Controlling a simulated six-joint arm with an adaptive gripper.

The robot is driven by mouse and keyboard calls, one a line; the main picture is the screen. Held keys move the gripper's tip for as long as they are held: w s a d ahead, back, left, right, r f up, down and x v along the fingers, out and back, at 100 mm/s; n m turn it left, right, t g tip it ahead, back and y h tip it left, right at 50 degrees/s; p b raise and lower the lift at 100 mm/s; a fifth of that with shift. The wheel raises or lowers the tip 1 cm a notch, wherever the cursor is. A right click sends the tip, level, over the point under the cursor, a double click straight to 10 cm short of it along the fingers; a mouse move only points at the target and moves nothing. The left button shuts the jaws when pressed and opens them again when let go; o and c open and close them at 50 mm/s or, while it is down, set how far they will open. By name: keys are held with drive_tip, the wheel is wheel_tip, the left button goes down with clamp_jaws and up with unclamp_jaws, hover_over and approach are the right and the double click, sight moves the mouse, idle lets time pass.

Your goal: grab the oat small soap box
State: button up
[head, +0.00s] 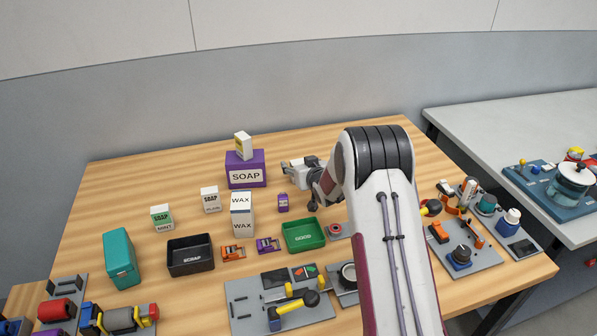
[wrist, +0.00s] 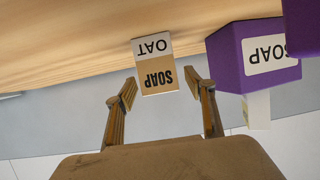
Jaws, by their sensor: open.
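The oat small soap box (wrist: 158,72) shows in the wrist view as a tan and white box lettered SOAP and OAT, upside down in the picture. It stands on the wooden table. My gripper (wrist: 162,92) is open, with one finger on either side of the box in the picture; I cannot tell whether the box is fully between the fingertips, and no contact shows. In the head view my gripper (head: 288,172) is right of the large purple soap box (head: 246,171). I cannot make out the oat box there; the gripper or arm appears to hide it.
A white and yellow box (head: 243,145) stands on the purple soap box, close beside my gripper. A small purple box (head: 283,203) stands nearer. Mint (head: 162,218) and plain (head: 210,200) soap boxes and stacked wax boxes (head: 242,222) are to the left.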

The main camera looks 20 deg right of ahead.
sight(298, 161)
drive_tip(key=shift+w, duration=0.1)
idle(0.4)
drive_tip(key=c, duration=1.2)
drive_tip(key=shift+c, duration=0.2)
drive_tip(key=shift+r, duration=0.1)
drive_tip(key=shift+r, duration=4.9)
